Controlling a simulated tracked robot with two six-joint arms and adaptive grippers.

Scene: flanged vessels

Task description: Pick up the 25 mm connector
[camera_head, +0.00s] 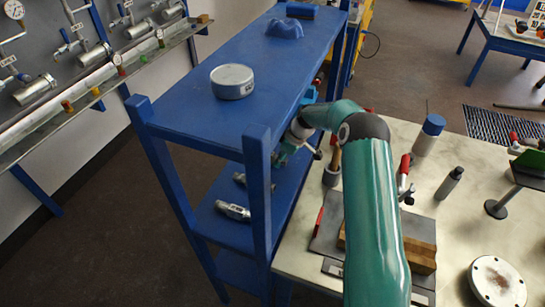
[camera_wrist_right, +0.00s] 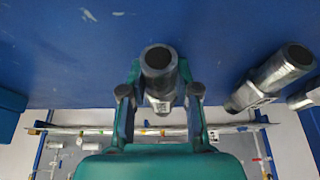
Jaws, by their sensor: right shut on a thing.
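My right gripper (camera_head: 281,157) reaches into the blue shelf unit at a middle level, partly hidden by a post and the top board. In the right wrist view the same gripper (camera_wrist_right: 160,98) is shut on a grey metal connector (camera_wrist_right: 158,72), which sits between its two fingers with its round open end facing the camera. A label shows on it, too small to read, so I cannot tell its size. A second connector (camera_wrist_right: 272,78) and part of a third (camera_wrist_right: 304,98) are to the right. In the head view, connectors (camera_head: 233,211) lie on the shelf. My left gripper is out of view.
The blue shelf (camera_head: 180,117) has posts close to my arm. A round metal tin (camera_head: 232,81) stands on its top. The workbench (camera_head: 440,220) at right holds a blue-capped bottle (camera_head: 429,135), a dark bottle (camera_head: 449,183) and a round flange (camera_head: 497,282).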

